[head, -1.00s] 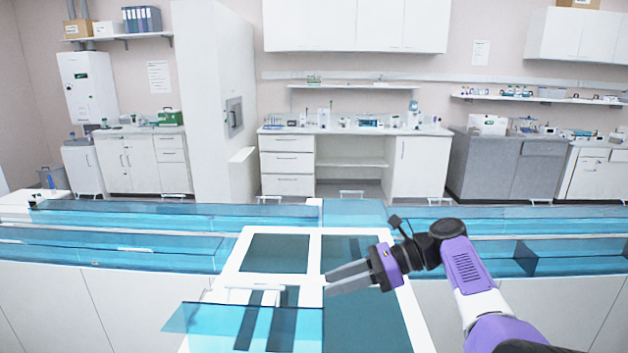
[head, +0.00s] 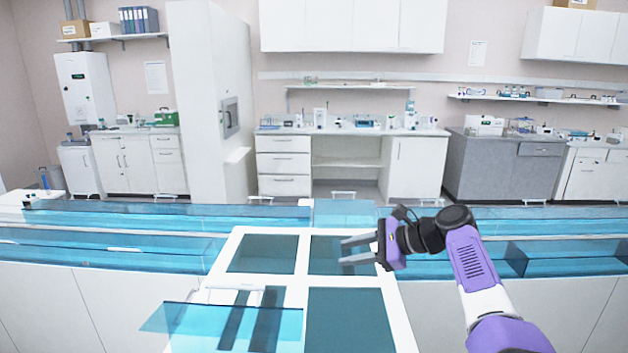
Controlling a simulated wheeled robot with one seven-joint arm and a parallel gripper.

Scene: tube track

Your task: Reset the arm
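My gripper (head: 342,250) is in the head view, right of the picture's middle, at the end of my purple, white and black arm. It points left, above the white-framed panel (head: 300,300) with dark teal panes. Its two grey fingers are apart with a gap between them, and I see nothing held in it. The gripper appears clear of the panel, though the exact height is hard to tell.
A blue translucent sheet (head: 185,328) juts out at the front left of the panel. Long blue translucent track walls (head: 110,248) run left and right of it. White cabinets (head: 284,165) and a grey cabinet (head: 500,165) stand well behind.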

